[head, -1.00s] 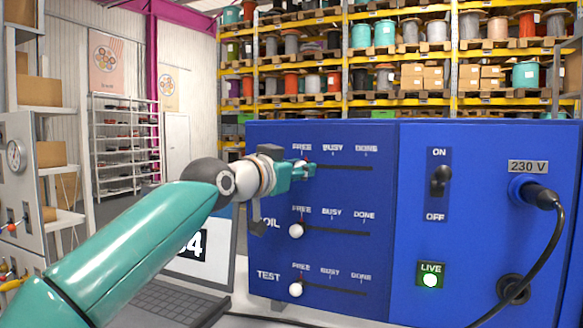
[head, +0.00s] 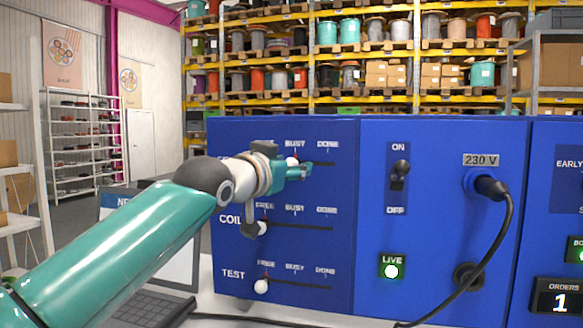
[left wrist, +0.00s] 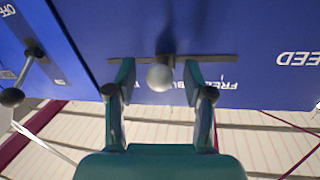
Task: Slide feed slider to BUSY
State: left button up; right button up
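The feed slider is the top slot on the blue panel, and its white knob (head: 292,160) shows just below the BUSY label, partly behind my gripper. In the left wrist view the knob (left wrist: 160,77) sits near the middle of its slot, which appears upside down. My left gripper (head: 304,169) is at the knob. In the left wrist view its two fingers (left wrist: 159,80) stand on either side of the knob, with visible gaps to it. The gripper's body hides the FREE end of the slot in the head view. My right gripper is not in view.
Below are the COIL knob (head: 262,228) and the TEST knob (head: 261,286), both at FREE. To the right are an ON/OFF lever (head: 399,173), a lit green LIVE lamp (head: 391,271) and a plugged black cable (head: 490,187). A laptop (head: 150,300) stands under my left arm.

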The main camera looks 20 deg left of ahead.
pick_arm(q)
jog(key=shift+s, duration=0.2)
jog(key=s, duration=1.1)
jog(key=shift+s+a, duration=0.3)
jog(key=shift+s, duration=0.05)
